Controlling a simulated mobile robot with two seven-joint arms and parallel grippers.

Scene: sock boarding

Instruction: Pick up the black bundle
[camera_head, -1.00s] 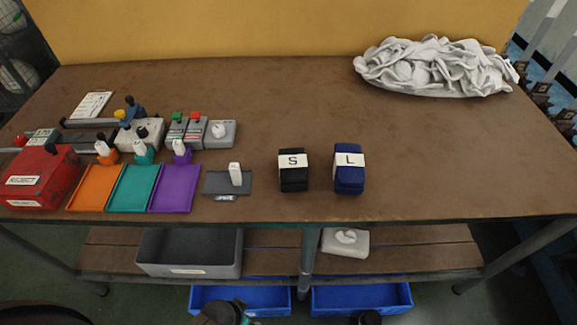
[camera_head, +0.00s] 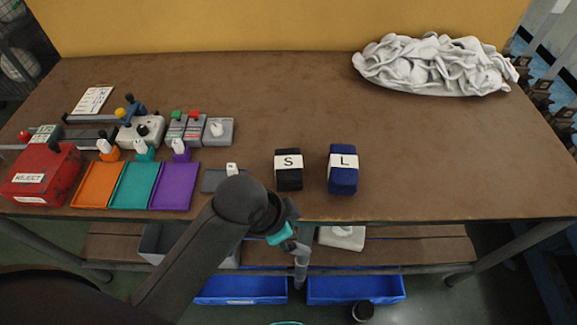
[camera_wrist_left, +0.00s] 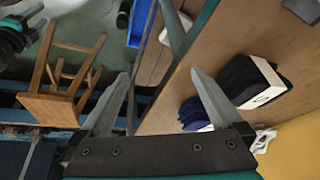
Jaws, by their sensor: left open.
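The black bundle (camera_head: 288,170) stands on the brown table near its front edge, with a white band marked S. It also shows in the left wrist view (camera_wrist_left: 240,80), at the right, beyond the right finger. My left gripper (camera_head: 292,246) is in front of the table edge, in front of the black bundle and apart from it. In the left wrist view the left gripper (camera_wrist_left: 158,92) has its two fingers spread with nothing held between them.
A blue bundle (camera_head: 343,172) marked L stands just right of the black one. Orange, teal and purple trays (camera_head: 174,186) and a red reject box (camera_head: 42,178) are at the left. A white cloth heap (camera_head: 434,66) lies at the back right. The table's middle is clear.

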